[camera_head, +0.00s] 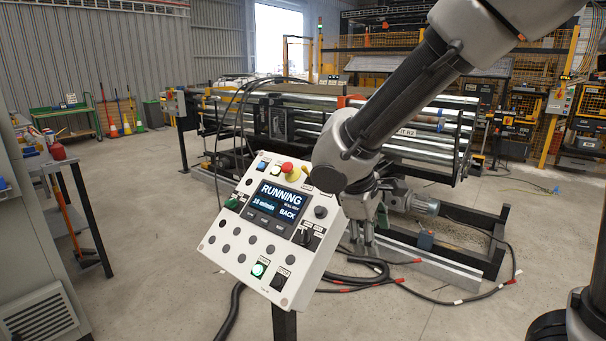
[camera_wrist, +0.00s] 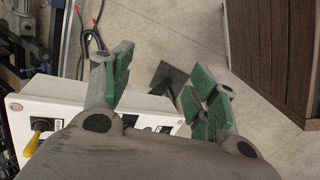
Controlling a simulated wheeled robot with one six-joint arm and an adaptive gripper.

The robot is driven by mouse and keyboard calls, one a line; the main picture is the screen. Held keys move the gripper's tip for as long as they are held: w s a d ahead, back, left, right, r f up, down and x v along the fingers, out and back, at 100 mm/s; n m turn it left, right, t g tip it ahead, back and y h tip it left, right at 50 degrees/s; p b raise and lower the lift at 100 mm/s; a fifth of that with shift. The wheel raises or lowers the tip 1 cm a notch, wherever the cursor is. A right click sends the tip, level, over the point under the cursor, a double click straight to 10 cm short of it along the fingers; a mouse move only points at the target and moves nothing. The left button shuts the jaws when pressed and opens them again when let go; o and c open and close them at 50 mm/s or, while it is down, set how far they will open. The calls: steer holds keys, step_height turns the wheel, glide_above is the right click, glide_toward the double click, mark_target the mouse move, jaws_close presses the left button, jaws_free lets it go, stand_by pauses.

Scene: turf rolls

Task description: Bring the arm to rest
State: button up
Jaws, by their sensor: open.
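My arm reaches down from the top right in the head view. My gripper (camera_head: 362,240) hangs just right of the white control panel (camera_head: 222,240), partly hidden behind my wrist. In the wrist view my gripper (camera_wrist: 158,92) is open, its green-padded fingers wide apart with nothing between them. The control panel (camera_wrist: 50,95) lies beyond and below the fingers there. Its screen (camera_head: 278,205) reads "RUNNING" and "BACK". A green button (camera_head: 258,269) is lit, and a red knob (camera_head: 287,168) sits at the top. I cannot tell the exact gap between gripper and panel.
A roller machine (camera_head: 300,120) stands behind the panel. Black hoses (camera_head: 350,276) lie on the floor beside the panel's post. A bench (camera_head: 75,205) and a grey cabinet (camera_head: 40,270) stand at left. The floor between bench and panel is clear.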

steer(key=s+d+r+m+y, duration=0.1)
steer(key=s+d+r+m, duration=0.2)
steer(key=d, duration=0.4)
steer(key=s+d+r+m+t+y, duration=0.1)
steer(key=s+d+r+m, duration=0.2)
steer(key=s+d+m, duration=0.2)
steer(key=s+d+r+m+y, duration=0.1)
steer(key=s+d+r+m, duration=0.2)
steer(key=s+d, duration=0.4)
steer(key=d+r, duration=0.1)
steer(key=d, duration=0.2)
steer(key=shift+s+m+t+y, duration=0.25)
steer(key=shift+m+t+y, duration=0.05)
steer(key=shift+m+t, duration=0.1)
